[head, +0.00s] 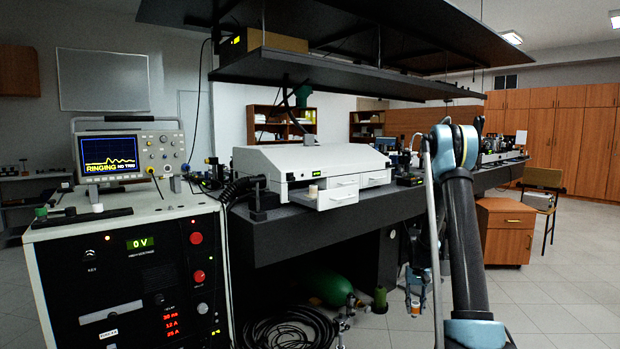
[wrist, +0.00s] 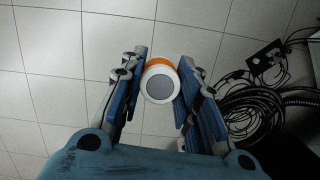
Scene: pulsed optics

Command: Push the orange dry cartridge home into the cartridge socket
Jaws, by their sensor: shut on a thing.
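In the wrist view, a round cartridge (wrist: 160,87) with a white rim, a grey end face and an orange band sits between the blue fingers of my gripper (wrist: 162,70). The fingers are shut on its sides, and its grey end faces the camera. Tiled floor shows behind it. I cannot pick out the cartridge socket with certainty in either view.
A white-topped housing (head: 300,163) with an open drawer (head: 337,194) stands on the dark bench; a small pale cylinder (head: 313,191) sits on the drawer. A black cabinet (head: 130,270) stands at left. Coiled cables (head: 290,330) and a green bottle (head: 328,286) lie beneath the bench.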

